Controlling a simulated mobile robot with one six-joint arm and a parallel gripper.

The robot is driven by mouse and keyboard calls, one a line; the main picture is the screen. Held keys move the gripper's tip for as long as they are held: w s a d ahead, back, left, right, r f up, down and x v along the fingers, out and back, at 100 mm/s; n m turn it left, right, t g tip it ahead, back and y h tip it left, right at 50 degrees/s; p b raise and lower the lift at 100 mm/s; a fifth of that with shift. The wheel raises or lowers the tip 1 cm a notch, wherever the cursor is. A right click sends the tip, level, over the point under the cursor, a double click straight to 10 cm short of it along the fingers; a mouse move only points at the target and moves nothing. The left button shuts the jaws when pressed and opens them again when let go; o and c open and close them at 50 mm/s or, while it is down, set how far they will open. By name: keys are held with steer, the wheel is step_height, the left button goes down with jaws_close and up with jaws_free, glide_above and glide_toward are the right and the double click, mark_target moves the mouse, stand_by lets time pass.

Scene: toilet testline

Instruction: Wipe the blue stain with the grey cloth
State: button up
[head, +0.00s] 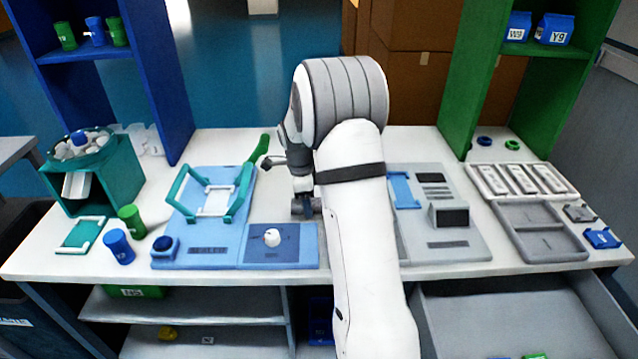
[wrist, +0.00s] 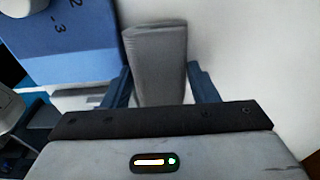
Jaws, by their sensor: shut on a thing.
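The grey cloth (wrist: 158,45) is a thick folded pad in the wrist view. My gripper (wrist: 160,82) is shut on it, with one blue-grey finger on each side. The cloth extends past the fingertips over the white tabletop; I cannot tell whether it touches the surface.
A blue panel with a white knob (head: 272,237) lies left of my arm; the panel also shows in the wrist view (wrist: 70,45). A light-blue board with a teal frame (head: 243,190) is further left. A grey board (head: 458,245) is on the right. White tabletop is bare right of the cloth.

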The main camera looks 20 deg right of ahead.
steer(key=shift+r+p, duration=1.35)
steer(key=shift+r, duration=1.35)
steer(key=shift+s+f, duration=0.1)
steer(key=shift+s, duration=0.05)
